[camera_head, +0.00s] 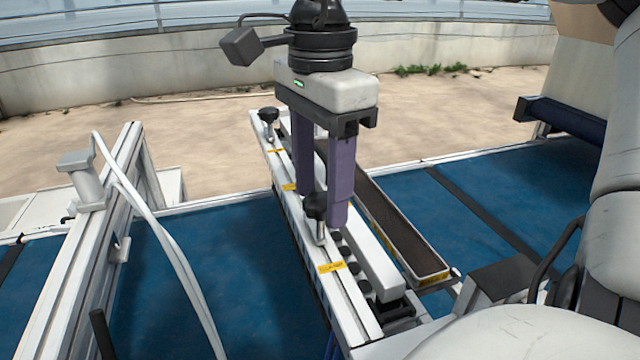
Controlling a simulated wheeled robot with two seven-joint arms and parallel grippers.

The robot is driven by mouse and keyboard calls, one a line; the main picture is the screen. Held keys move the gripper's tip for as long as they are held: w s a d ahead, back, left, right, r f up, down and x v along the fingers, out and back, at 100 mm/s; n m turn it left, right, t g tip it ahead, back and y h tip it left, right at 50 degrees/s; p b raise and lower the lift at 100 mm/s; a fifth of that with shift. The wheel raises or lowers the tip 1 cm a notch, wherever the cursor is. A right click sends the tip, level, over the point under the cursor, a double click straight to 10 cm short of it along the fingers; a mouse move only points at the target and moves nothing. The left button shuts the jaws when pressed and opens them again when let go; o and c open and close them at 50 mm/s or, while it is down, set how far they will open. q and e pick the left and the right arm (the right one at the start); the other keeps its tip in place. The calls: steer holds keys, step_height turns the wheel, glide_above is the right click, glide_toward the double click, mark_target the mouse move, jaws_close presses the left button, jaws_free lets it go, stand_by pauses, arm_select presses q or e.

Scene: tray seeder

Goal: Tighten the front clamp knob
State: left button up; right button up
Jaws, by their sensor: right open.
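The front clamp knob (316,206) is black and lobed, and stands on the near part of the light metal seeder bar. My right gripper (321,208) points down over it with its two purple fingers apart. The fingertips are at the knob, one on its far left side and one on its near right side. I cannot tell whether either finger touches it. A second black knob (268,116) stands at the far end of the same bar, clear of the gripper. My left gripper is not in view.
The seeder bar (350,312) crosses a blue belt (215,265). A long open trough (392,222) lies to its right. A metal frame (75,270) with pale hoses (165,235) stands at the left. Bare ground and a low wall lie behind.

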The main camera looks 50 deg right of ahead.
steer(key=c, duration=1.1)
steer(key=shift+o, duration=0.3)
steer(key=shift+m, duration=0.3)
steer(key=m+b, duration=0.2)
steer(key=m, duration=0.2)
steer(key=m+b, duration=0.1)
steer(key=m, duration=0.3)
steer(key=m+b, duration=0.1)
steer(key=m, duration=0.3)
steer(key=shift+m, duration=0.3)
steer(key=shift+m+b, duration=0.35)
steer(key=shift+m, duration=1.95)
steer(key=shift+b, duration=0.3)
